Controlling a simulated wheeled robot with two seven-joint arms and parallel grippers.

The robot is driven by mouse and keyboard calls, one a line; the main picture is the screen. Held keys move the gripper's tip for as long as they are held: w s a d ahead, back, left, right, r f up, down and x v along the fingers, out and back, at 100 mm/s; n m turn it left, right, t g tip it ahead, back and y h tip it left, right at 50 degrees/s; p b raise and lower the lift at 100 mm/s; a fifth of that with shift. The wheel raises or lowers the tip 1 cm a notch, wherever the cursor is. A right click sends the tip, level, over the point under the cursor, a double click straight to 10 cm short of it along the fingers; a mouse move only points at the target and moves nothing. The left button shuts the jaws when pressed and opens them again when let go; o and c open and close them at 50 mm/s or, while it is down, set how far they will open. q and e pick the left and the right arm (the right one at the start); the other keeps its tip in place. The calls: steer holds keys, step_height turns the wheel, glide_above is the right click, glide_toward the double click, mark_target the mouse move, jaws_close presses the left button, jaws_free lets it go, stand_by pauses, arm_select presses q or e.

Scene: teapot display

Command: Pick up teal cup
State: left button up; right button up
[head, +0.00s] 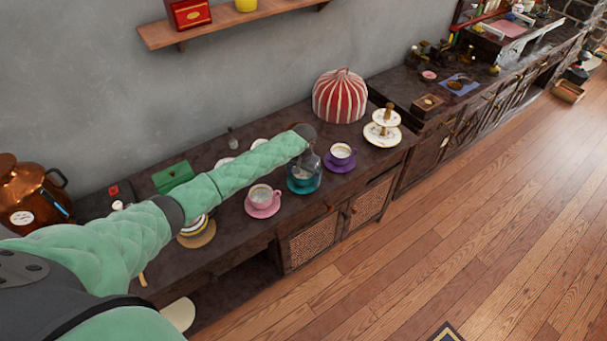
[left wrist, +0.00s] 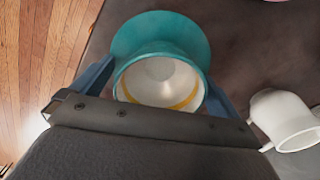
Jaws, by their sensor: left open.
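The teal cup (head: 305,172) stands on its teal saucer (head: 303,189) on the dark cabinet top, between a pink cup and a purple cup. In the left wrist view the cup (left wrist: 160,82) shows its white inside with a gold band, and the saucer (left wrist: 158,24) lies beyond it. My left gripper (head: 311,157) is right over the cup and partly hides it. In the wrist view the left gripper (left wrist: 155,85) is open, with one finger on each side of the cup; whether they touch it I cannot tell. My right gripper is not in view.
A pink cup (head: 261,194) and a purple cup (head: 341,152) on saucers stand close by. A white cup (left wrist: 286,120) is near the right finger. A red striped cosy (head: 340,97) and a tiered stand (head: 383,125) are farther right. The cabinet's front edge is close.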

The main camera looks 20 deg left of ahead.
arm_select(q)
steer(key=shift+f, duration=0.2)
steer(key=shift+c, duration=0.4)
steer(key=c, duration=1)
steer(key=shift+r, duration=0.15)
